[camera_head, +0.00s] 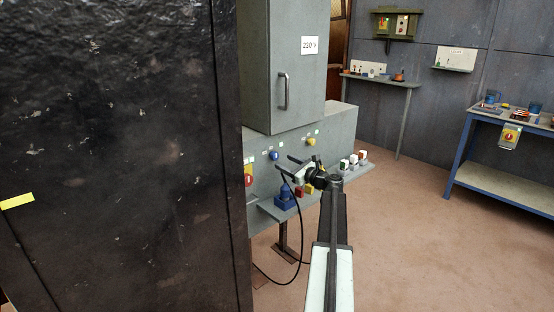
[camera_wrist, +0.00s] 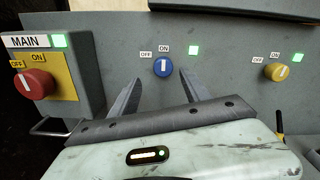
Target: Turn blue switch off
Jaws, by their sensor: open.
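The blue switch (camera_wrist: 163,67) is a round knob on a grey panel, with OFF at its upper left and ON above it. Its white mark stands upright, toward ON. A green light (camera_wrist: 194,50) to its right is lit. In the head view the blue switch (camera_head: 274,155) sits on the cabinet front. My gripper (camera_head: 286,164) is open and empty in front of the panel. In the wrist view its two fingers (camera_wrist: 160,77) point toward the panel, one on either side below the knob. The knob appears between them but not gripped; the exact gap is unclear.
A red MAIN switch (camera_wrist: 34,84) on a yellow plate is left of the blue one, and a yellow switch (camera_wrist: 277,71) is right. Below the panel, a shelf holds a blue item (camera_head: 285,200) and small blocks. A dark wall (camera_head: 120,150) fills the left; open floor lies right.

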